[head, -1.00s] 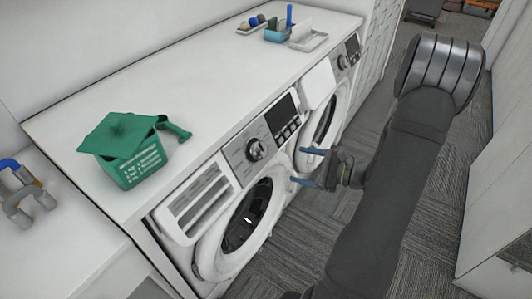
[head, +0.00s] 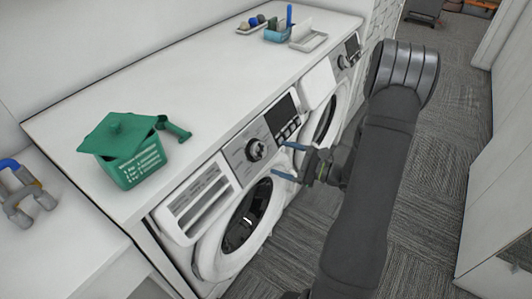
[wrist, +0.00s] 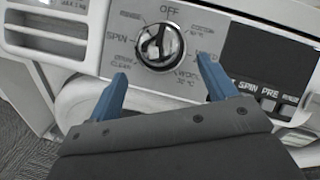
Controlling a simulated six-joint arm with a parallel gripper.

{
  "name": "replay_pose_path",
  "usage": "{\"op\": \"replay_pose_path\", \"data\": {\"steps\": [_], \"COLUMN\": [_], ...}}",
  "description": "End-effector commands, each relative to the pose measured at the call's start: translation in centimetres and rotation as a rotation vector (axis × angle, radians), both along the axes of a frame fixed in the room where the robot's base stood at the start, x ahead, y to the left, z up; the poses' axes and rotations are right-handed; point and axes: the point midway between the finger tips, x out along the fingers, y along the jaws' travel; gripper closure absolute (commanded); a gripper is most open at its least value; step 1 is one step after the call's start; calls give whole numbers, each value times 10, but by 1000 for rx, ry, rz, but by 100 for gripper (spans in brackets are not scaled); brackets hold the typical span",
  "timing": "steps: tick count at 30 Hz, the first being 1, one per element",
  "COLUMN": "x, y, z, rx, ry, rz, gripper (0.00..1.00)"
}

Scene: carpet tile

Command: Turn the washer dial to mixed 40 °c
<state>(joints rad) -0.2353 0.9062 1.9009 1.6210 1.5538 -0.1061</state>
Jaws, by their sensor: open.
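The washer dial (head: 256,150) is a round silver and dark knob on the near washer's grey panel. In the wrist view the dial (wrist: 160,46) sits under the OFF label, ringed by labels, with a MIXED label (wrist: 206,54) on its right. Its pointer seems to face up toward OFF. My gripper (head: 279,158) is open and empty in front of the panel, with its blue fingers toward the dial. In the wrist view my gripper (wrist: 162,68) has its fingertips on either side below the dial, apart from it.
A dark display (head: 281,113) with buttons is right of the dial. A green lidded box (head: 130,165) stands on the white counter (head: 205,95). A second washer (head: 325,120) stands beyond.

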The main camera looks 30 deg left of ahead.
Motion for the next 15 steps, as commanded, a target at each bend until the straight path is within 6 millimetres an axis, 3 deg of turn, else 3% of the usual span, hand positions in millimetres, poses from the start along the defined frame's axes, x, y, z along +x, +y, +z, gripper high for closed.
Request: {"op": "replay_pose_path", "data": {"steps": [6, 15], "x": [-8, -12], "y": [37, 61], "z": [0, 0], "rx": [-1, -1], "ry": [0, 1], "rz": [4, 0], "gripper": [23, 23]}}
